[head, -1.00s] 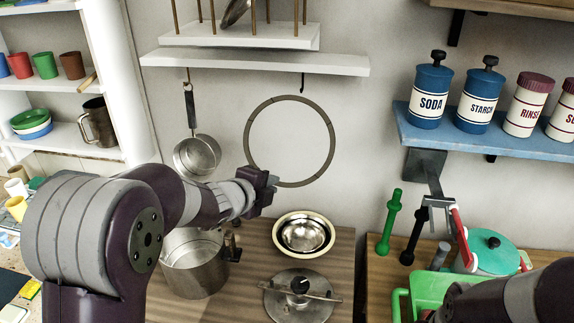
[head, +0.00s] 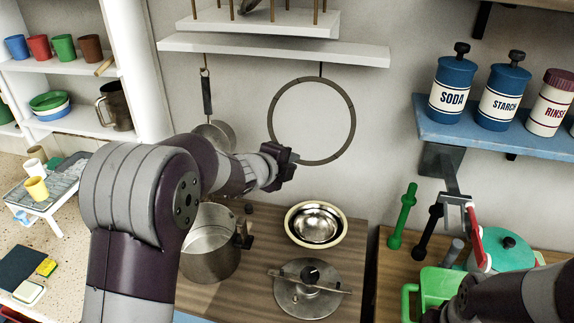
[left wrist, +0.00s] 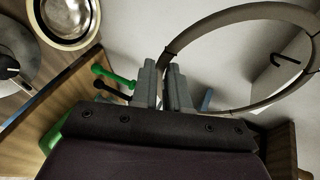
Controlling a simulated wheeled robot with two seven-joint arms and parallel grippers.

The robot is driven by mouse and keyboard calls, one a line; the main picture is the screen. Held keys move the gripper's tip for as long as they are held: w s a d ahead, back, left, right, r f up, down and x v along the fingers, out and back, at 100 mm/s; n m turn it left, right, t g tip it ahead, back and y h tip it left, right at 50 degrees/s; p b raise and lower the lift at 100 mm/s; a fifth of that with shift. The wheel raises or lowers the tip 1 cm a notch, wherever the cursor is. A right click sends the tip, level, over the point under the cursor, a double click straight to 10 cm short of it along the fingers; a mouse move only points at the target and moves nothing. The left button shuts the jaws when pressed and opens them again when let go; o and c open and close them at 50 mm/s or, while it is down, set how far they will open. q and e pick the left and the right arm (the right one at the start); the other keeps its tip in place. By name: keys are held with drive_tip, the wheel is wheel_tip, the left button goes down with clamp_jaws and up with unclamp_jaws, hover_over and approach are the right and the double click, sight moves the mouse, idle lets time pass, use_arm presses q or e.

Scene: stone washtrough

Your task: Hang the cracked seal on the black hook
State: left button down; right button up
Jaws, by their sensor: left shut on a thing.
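The cracked seal, a thin grey-brown ring (head: 354,122), stands upright before the wall under the white shelf. My left gripper (head: 291,162) is shut on its lower left edge. In the left wrist view the fingers (left wrist: 164,82) pinch the ring (left wrist: 248,11). The black hook (head: 321,69) hangs from the shelf's underside, right at the ring's top edge in the head view. In the left wrist view the hook (left wrist: 287,57) shows through the ring's opening. I cannot tell whether ring and hook touch. Of my right arm only a part shows, at the lower right; its fingers are not seen.
A small pan (head: 214,134) hangs left of the ring, partly behind my left arm. Below are a steel pot (head: 209,262), stacked bowls (head: 289,226) and a metal lid (head: 305,301) on the wooden counter. A blue shelf (head: 480,135) with canisters is on the right.

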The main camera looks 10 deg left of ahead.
use_arm(q)
drive_tip(key=shift+w+p, duration=0.45)
drive_tip(key=shift+w, duration=1.05)
drive_tip(key=w, duration=0.1)
drive_tip(key=w+f, duration=0.1)
drive_tip(key=w, duration=0.1)
drive_tip(key=shift+w+f, duration=0.2)
drive_tip(key=shift+f, duration=0.05)
drive_tip(key=shift+c, duration=2.3)
unclamp_jaws()
drive_tip(key=shift+s, duration=0.1)
